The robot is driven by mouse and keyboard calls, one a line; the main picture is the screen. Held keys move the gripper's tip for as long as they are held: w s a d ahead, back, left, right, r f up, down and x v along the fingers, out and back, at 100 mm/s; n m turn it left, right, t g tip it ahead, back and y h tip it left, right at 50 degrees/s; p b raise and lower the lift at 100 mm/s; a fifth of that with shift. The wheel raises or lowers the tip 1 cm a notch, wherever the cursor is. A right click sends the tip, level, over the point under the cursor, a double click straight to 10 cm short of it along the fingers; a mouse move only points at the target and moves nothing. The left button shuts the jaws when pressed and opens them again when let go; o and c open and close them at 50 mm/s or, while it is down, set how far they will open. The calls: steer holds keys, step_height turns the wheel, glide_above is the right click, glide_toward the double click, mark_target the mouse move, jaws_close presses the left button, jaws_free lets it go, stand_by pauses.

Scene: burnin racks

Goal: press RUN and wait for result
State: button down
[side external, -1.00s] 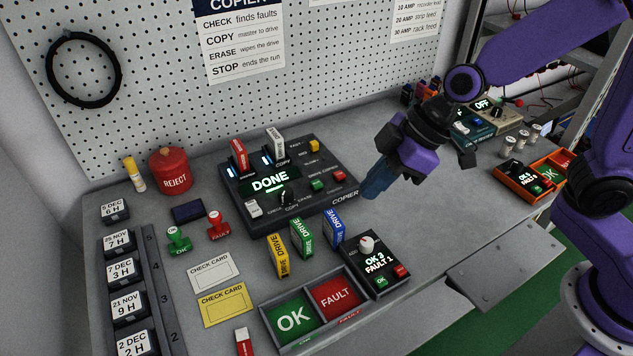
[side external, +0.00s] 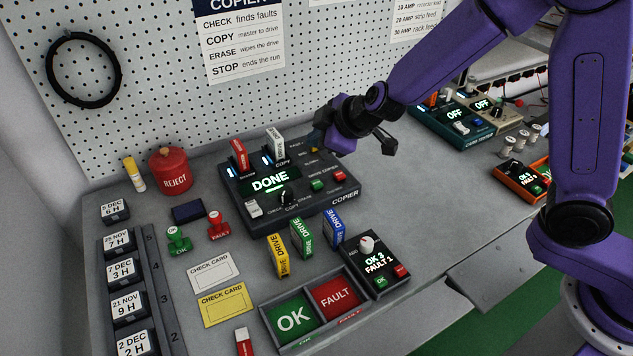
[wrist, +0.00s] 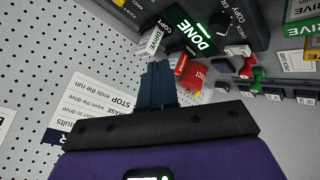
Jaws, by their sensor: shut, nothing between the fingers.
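The dark copier (side external: 315,205) stands on the bench in the side view, its screen (side external: 270,180) reading DONE. A red drive (side external: 239,155) and a white one (side external: 275,146) stand upright in its back. A green button (side external: 317,185) and a red button (side external: 338,176) are on its right half; their lettering is too small to read. My gripper (side external: 317,139) is above the back right of the copier, apart from the buttons. In the wrist view its blue fingers (wrist: 157,68) are together and empty, and the DONE screen (wrist: 193,30) shows beyond them.
Yellow, green and blue drives (side external: 302,238) stand in front of the copier. A counter box reading OK 3, FAULT 1 (side external: 378,262) and an OK/FAULT tray (side external: 345,319) are nearer. A red REJECT pot (side external: 170,172) is left. The pegboard (side external: 330,60) rises close behind my gripper.

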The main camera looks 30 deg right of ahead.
mark_target(319, 186)
steer(key=shift+w+d, duration=0.2)
steer(key=shift+d, duration=0.05)
steer(key=shift+f, duration=0.15)
steer(key=shift+f, duration=4.3)
steer(key=shift+f, duration=0.15)
steer(key=shift+f, duration=0.3)
steer(key=shift+f, duration=0.45)
steer(key=shift+r, duration=0.9)
